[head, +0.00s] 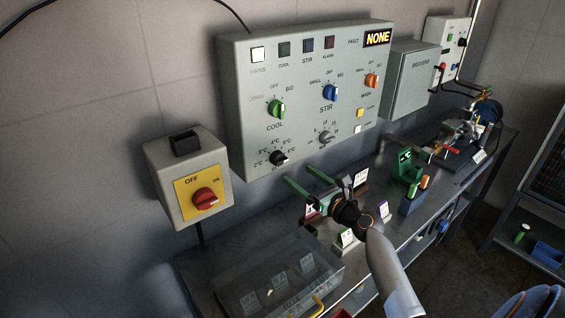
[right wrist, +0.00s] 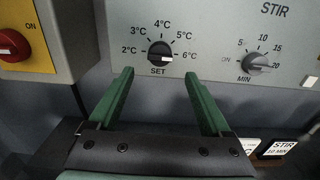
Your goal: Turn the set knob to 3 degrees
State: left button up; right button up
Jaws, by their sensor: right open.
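The set knob (right wrist: 160,53) is a small black knob with a white mark, on the lower left of the grey control panel. A scale from 2°C to 6°C arcs over it. In the right wrist view its white mark lies at the lower right, on the 6°C side. In the head view the knob (head: 279,158) sits under the green COOL knob. My right gripper (head: 298,174) is open and empty. In the right wrist view its two green fingers (right wrist: 158,74) point at the panel, below the knob and to either side of it, apparently not touching it. My left gripper is not in view.
A grey STIR minutes knob (right wrist: 256,63) is right of the set knob. A red switch on a yellow plate (head: 205,199) is on a box at left. The bench below holds a clear cover (head: 275,270), small cards and a green stand (head: 408,165).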

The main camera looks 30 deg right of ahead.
aim_at(279, 159)
jog(key=w, duration=0.8)
jog(key=shift+a+b, duration=0.35)
jog(key=shift+b, duration=0.05)
jog(key=shift+c, duration=0.3)
grip_shut()
